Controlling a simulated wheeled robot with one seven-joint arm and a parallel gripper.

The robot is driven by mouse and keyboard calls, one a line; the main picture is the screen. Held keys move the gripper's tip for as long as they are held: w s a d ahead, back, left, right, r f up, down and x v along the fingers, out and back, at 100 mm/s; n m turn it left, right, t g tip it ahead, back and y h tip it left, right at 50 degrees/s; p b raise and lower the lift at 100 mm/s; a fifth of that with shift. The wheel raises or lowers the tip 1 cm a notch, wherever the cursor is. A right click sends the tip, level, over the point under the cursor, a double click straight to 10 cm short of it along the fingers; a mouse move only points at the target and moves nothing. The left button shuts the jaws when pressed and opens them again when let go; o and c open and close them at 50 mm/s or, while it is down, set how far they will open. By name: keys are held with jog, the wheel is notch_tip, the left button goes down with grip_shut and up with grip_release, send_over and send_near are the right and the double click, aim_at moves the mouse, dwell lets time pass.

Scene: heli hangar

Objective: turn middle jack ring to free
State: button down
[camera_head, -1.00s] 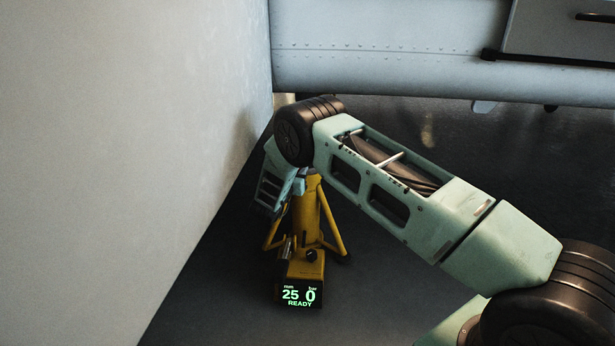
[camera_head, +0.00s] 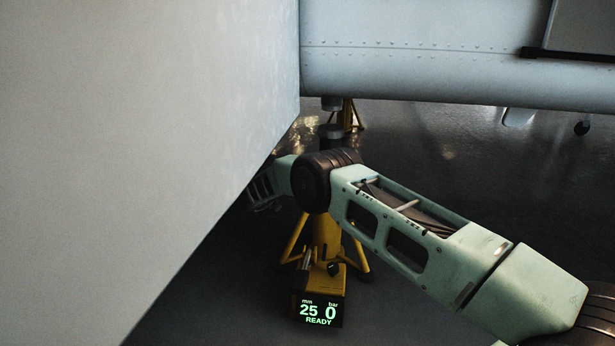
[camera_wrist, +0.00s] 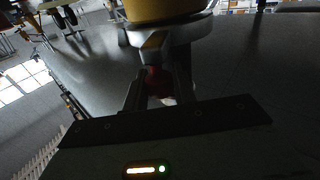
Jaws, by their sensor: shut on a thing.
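The yellow jack (camera_head: 325,235) stands upright on the dark floor in the head view, partly behind my arm. Its display (camera_head: 320,313) reads 25 mm, 0 bar, READY. In the wrist view a yellow cylinder (camera_wrist: 163,9) with a pale grey ring (camera_wrist: 200,29) around it fills the top. A tab with a yellow mark (camera_wrist: 153,42) and a dark red part (camera_wrist: 154,78) sits at the ring's near side. My gripper (camera_wrist: 158,75) is shut on this tab. In the head view my fingertips are hidden, and the ring is not clearly visible.
A large pale panel (camera_head: 140,140) fills the left, close to my wrist. The grey aircraft underside (camera_head: 430,60) hangs above the jack. Another yellow stand (camera_head: 348,115) is farther back. The dark floor (camera_head: 470,170) at right looks clear.

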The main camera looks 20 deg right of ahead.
jog(key=c, duration=1.2)
grip_release()
jog(key=shift+a, duration=0.1)
jog(key=p+v, duration=0.5)
jog(key=v, duration=1.2)
jog(key=shift+a+r, duration=0.15)
jog(key=shift+a, duration=0.05)
